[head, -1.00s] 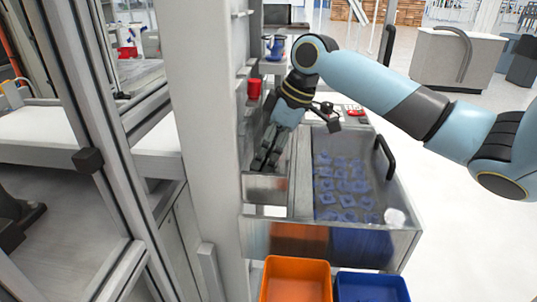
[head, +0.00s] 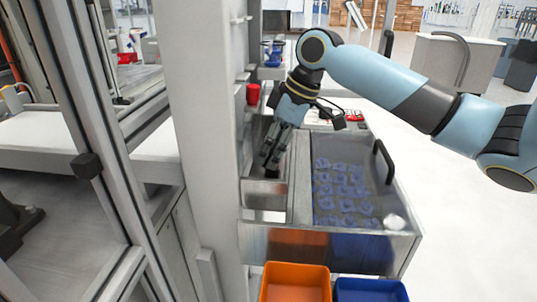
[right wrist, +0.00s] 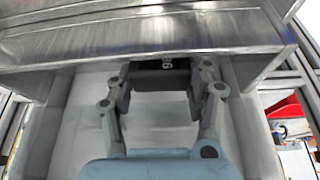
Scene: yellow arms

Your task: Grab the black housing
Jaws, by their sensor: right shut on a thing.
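The black housing (right wrist: 150,79) shows in the right wrist view as a dark block with white lettering on its far side, between the fingers of my right gripper (right wrist: 158,75). The gripper is shut on it. In the head view my right gripper (head: 270,162) points down into the narrow left compartment of the metal drawer (head: 265,193). The housing cannot be made out there, since the dark fingers cover it. My left gripper is not in view.
The wider right compartment holds several blue parts (head: 340,185) and has a black handle (head: 384,160). An orange bin (head: 295,285) and a blue bin (head: 370,290) stand below. A grey post (head: 205,150) rises close left.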

